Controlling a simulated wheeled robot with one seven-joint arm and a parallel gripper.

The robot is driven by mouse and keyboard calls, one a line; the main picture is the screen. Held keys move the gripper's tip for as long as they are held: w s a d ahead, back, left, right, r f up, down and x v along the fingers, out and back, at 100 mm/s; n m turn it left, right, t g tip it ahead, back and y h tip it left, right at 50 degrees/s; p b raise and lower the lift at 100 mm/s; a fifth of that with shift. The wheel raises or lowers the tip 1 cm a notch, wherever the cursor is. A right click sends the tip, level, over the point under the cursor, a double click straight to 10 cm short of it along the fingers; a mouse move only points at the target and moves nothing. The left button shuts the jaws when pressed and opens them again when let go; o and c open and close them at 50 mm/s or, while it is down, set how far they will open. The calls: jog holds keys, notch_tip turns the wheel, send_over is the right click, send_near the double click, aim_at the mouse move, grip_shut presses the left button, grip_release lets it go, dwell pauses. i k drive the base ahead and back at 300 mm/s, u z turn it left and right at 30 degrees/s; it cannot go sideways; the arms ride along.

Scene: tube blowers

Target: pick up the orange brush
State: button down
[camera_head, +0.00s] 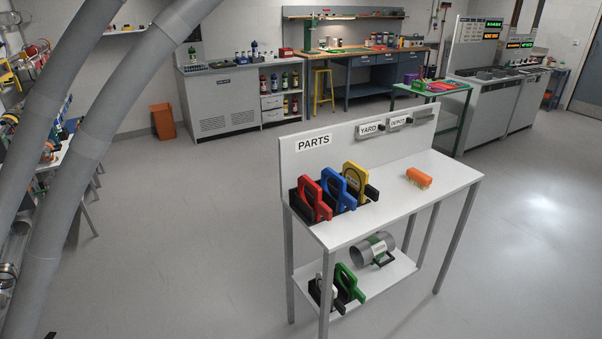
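The orange brush (419,177) lies on the white top of the parts table (440,168), right of the middle. It has an orange back with paler bristles below it. Nothing touches it, and the tabletop around it is clear. My gripper is not in view.
Red (310,199), blue (338,190) and yellow (357,182) handled pieces stand on the table's left end. A grey cylinder (373,250) and a green handled piece (347,283) sit on the lower shelf. A back panel borders the tabletop. Large grey pipes (85,150) cross the left. Floor around the table is free.

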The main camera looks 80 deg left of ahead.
aim_at(419, 179)
jog(key=u, duration=1.2)
jog(key=i, duration=3.3)
jog(key=u, duration=3.35)
jog(key=i, duration=0.5)
